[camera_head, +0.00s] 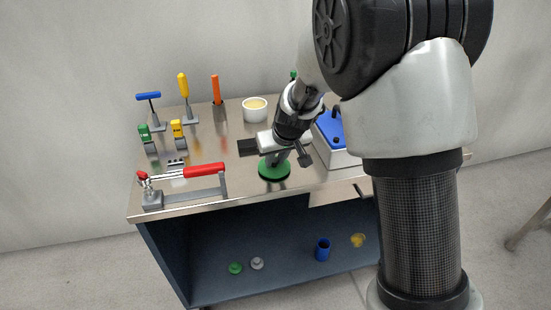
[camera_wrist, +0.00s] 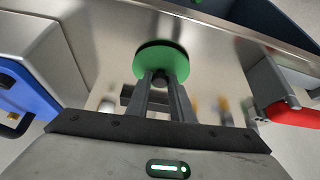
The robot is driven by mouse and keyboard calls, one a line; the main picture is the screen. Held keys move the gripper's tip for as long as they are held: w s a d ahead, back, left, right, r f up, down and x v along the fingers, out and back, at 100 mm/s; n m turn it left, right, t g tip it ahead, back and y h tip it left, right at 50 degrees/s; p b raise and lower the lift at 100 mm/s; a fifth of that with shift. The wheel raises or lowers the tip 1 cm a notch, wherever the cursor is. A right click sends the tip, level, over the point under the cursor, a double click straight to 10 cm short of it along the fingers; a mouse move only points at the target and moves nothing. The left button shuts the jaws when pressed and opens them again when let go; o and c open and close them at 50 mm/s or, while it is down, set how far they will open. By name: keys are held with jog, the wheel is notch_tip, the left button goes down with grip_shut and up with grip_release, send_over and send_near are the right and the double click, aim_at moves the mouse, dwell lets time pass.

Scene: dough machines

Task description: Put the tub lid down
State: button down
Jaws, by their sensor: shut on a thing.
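The tub lid (camera_head: 270,172) is a green disc near the front edge of the metal worktop (camera_head: 235,150). In the wrist view the lid (camera_wrist: 165,60) has a dark knob at its near side, between my fingertips. My gripper (camera_head: 273,159) points down and is shut on this knob; its fingers (camera_wrist: 160,80) also show in the wrist view. The lid looks level and at or just above the worktop, with a dark edge under it. I cannot tell whether it touches. A white open tub (camera_head: 256,115) with pale yellow contents stands behind my gripper.
A red-handled clamp (camera_head: 200,171) lies left of the lid. A blue-and-white machine (camera_head: 340,150) stands close on the right. Several coloured-handled tools (camera_head: 183,95) stand at the back left. Small items, including a blue cup (camera_head: 323,250), are on the lower shelf. Worktop left of the tub is partly clear.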

jog(key=c, duration=1.6)
grip_release()
jog(key=shift+o, duration=0.2)
jog(key=shift+s+d+r+p, duration=0.15)
jog(key=shift+r+p, duration=0.2)
jog(key=shift+r, duration=0.2)
jog(key=s+d+r+m+p, duration=0.1)
jog(key=s+d+r, duration=0.2)
jog(key=s+r, duration=0.3)
jog(key=s+d+r+p, duration=0.1)
jog(key=s+d+r, duration=0.15)
jog(key=r, duration=0.55)
jog(key=s+d+r+m+h, duration=0.1)
jog(key=s+d, duration=0.4)
jog(key=s, duration=0.6)
jog(key=s+d+r+m+h, duration=0.1)
jog(key=s+d+r, duration=0.3)
jog(key=s, duration=0.6)
jog(key=shift+s+d+r+m, duration=0.2)
jog(key=shift+s+d+m, duration=0.2)
jog(key=shift+d+m, duration=0.4)
